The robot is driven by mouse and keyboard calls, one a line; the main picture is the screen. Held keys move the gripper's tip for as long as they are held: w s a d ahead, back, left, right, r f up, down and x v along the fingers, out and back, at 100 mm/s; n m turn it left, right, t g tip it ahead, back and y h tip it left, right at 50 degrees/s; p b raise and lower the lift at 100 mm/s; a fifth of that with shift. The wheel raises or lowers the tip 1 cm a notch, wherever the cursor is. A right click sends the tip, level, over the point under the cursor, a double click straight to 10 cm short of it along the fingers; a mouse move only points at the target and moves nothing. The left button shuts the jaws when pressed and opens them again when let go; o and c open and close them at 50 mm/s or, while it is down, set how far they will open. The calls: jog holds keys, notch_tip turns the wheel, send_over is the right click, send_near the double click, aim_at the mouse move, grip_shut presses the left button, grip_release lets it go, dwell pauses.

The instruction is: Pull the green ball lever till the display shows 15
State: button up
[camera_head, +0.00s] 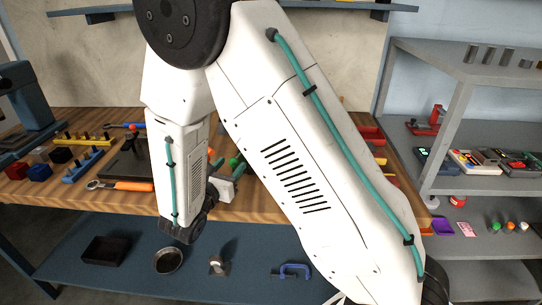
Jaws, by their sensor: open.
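A green ball (235,161) shows in the head view in the narrow gap between two of my white arm links, above the wooden bench. Its lever and base are mostly hidden behind my arm. No display can be read in this view. My gripper (237,172) is only partly seen, a small grey shape close by the green ball, and its jaws are open. I cannot tell whether it touches the ball or its lever.
A grey shelf unit (455,111) stands at right. My arm covers the bench's middle.

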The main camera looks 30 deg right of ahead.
jog(key=shift+v, duration=2.45)
jog(key=shift+s+d+f+m+g, duration=0.15)
jog(key=shift+s+f+m+g, duration=0.1)
jog(key=shift+m+g, duration=0.05)
jog(key=s+d+m+g, duration=0.1)
jog(key=s, duration=0.1)
jog(key=s+d+m+g, duration=0.1)
jog(key=m+g, duration=0.1)
jog(key=s+d+m+g, duration=0.1)
jog(key=s+g, duration=0.1)
jog(key=shift+s+d+f+h, duration=0.2)
jog(key=shift+s+f+h, duration=0.05)
jog(key=shift+s+h, duration=0.15)
jog(key=s+d+r+m+g+y, duration=0.1)
jog(key=s+r+m+g+y, duration=0.1)
jog(key=s+r+m+y, duration=0.5)
jog(key=s+d+r+m+g+y, duration=0.1)
jog(key=s+r+m+y, duration=0.7)
jog(key=s+m, duration=0.5)
jog(key=shift+s+d+r+m+g, duration=0.2)
jog(key=shift+s+d+m+g, duration=0.2)
jog(key=shift+s, duration=0.3)
